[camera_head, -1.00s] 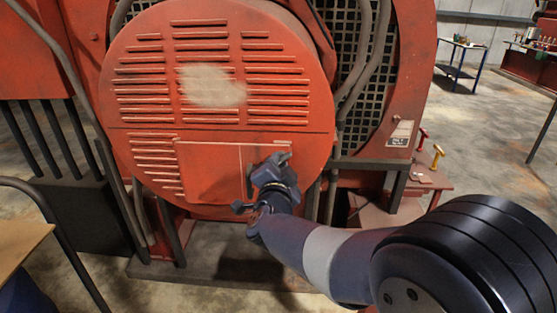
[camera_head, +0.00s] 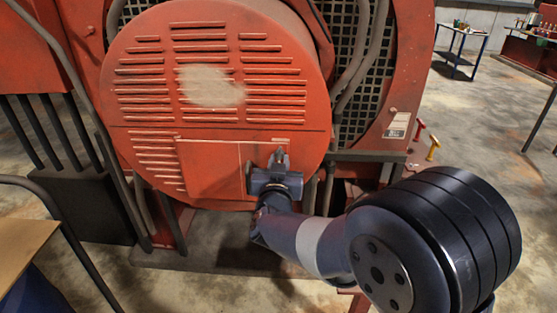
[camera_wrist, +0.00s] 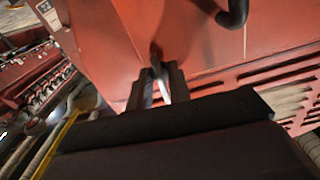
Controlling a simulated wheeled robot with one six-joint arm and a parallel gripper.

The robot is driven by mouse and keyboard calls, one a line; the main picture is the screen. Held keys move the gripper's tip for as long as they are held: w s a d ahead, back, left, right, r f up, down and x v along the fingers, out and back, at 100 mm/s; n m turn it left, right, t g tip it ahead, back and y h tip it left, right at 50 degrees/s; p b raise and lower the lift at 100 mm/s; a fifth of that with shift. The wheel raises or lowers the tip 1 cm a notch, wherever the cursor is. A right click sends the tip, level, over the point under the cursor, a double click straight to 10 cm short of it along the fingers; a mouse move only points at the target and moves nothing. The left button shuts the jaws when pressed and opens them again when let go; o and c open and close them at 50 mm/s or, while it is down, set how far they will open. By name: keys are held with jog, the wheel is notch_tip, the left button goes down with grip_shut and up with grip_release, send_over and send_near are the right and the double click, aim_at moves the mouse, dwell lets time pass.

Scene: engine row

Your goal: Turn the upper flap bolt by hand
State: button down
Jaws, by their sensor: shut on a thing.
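The red flap (camera_head: 212,172) is shut in the lower part of the round red cover. My gripper (camera_head: 279,158) is at its right side, fingers pointing at the cover. In the wrist view my gripper (camera_wrist: 160,85) has its two fingers close together around a small pale piece (camera_wrist: 165,88), which looks like the upper flap bolt. The bolt is mostly hidden by the fingers, and in the head view I cannot make it out. A dark bent handle (camera_wrist: 236,12) is on the red panel, clear of my fingers.
The louvred round cover (camera_head: 150,100) fills the middle. Grey hoses (camera_head: 361,75) run beside a grille on the right. Small red and yellow handles (camera_head: 433,149) stand at the right. A table edge (camera_head: 22,245) is at the lower left.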

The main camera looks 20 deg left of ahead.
jog(key=shift+r+n, duration=0.15)
jog(key=shift+n, duration=0.25)
jog(key=c, duration=1.7)
grip_release()
jog(key=shift+c, duration=0.2)
jog(key=shift+o, duration=0.8)
jog(key=shift+w, duration=0.15)
jog(key=b+v, duration=0.2)
jog(key=v, duration=0.9)
jog(key=shift+w+a, duration=0.15)
jog(key=shift+w, duration=0.05)
